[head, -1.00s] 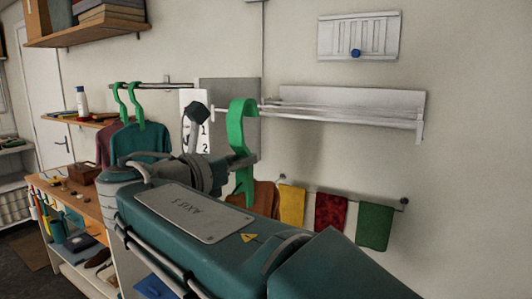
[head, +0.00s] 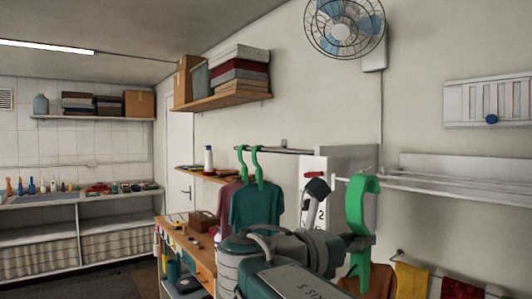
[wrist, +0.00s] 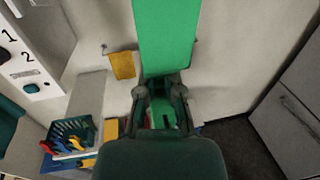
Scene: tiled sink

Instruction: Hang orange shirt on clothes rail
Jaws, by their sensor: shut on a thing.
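The orange shirt (head: 378,284) hangs from a green hanger (head: 360,205) at the lower middle-right of the head view, its lower part cut off or hidden by my arm. My gripper (head: 357,243) is shut on this hanger below its hook. In the wrist view the fingers (wrist: 160,90) close around the green hanger (wrist: 166,38), which rises upright away from me. The clothes rail (head: 272,150) is on the wall left of the hanger. A maroon and a teal shirt (head: 256,206) hang there from green hooks. The held hanger is apart from the rail.
A grey-white cabinet (head: 350,160) stands out between rail and hanger. A white rack (head: 455,187) juts from the wall at right. A workbench (head: 192,236) lies below the shirts. A shelf with boxes (head: 225,100) is above. A blue-green basket (wrist: 72,128) shows in the wrist view.

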